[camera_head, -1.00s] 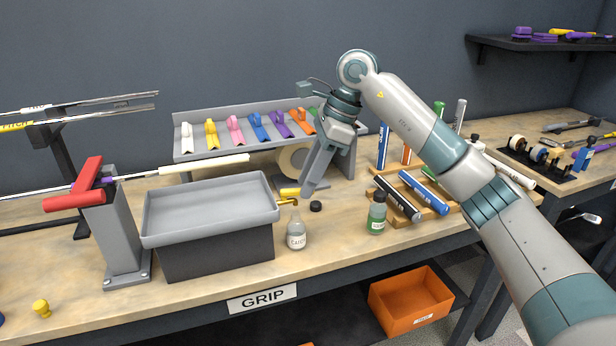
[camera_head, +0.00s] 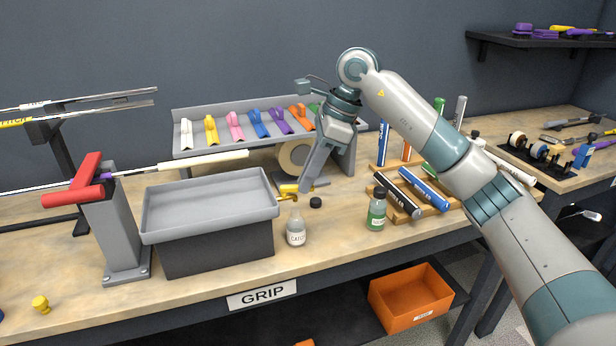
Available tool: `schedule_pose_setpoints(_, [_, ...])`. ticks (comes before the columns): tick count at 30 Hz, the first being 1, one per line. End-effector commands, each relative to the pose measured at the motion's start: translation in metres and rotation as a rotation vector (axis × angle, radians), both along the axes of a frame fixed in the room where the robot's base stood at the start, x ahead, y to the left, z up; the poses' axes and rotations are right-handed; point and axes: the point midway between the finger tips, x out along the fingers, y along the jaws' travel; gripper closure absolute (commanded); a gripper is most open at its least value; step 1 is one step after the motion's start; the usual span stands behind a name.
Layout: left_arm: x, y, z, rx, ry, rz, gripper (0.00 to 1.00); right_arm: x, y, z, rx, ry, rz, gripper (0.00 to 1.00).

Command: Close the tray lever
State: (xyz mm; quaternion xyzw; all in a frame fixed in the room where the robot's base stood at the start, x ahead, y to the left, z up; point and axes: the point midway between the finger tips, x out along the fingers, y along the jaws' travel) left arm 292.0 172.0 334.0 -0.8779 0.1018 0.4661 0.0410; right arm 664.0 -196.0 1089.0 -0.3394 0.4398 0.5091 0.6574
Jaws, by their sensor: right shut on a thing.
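The grey tray (camera_head: 210,210) sits on a dark box on the bench. At its right end is a small brass spout (camera_head: 284,199) with a yellow lever (camera_head: 288,188). My right gripper (camera_head: 303,189) reaches down beside the tray's right end, with its fingers shut at the yellow lever. The fingers hide part of the lever, so its exact angle is hard to tell. My left gripper is out of view.
A labelled clear bottle (camera_head: 296,228) stands below the spout. A black cap (camera_head: 316,202) and a green bottle (camera_head: 376,212) are close on the right. A club (camera_head: 203,161) lies behind the tray, in a red-handled vise (camera_head: 78,190).

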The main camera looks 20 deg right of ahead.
Motion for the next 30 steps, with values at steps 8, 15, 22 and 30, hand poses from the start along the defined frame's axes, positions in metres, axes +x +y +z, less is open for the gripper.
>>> schedule_pose_setpoints(8, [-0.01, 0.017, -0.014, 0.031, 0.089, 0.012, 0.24, -0.008, 0.002, -0.002, -0.001, -0.006, -0.157, 1.0])
schedule_pose_setpoints(15, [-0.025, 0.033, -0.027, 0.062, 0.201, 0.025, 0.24, -0.017, 0.008, -0.002, 0.0, -0.007, -0.365, 1.0])
schedule_pose_setpoints(22, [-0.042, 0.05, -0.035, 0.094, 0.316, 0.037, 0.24, -0.025, 0.016, -0.002, 0.001, -0.007, -0.583, 1.0])
schedule_pose_setpoints(30, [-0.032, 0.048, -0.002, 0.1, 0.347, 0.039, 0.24, -0.033, 0.028, -0.002, 0.001, -0.008, -0.84, 1.0])
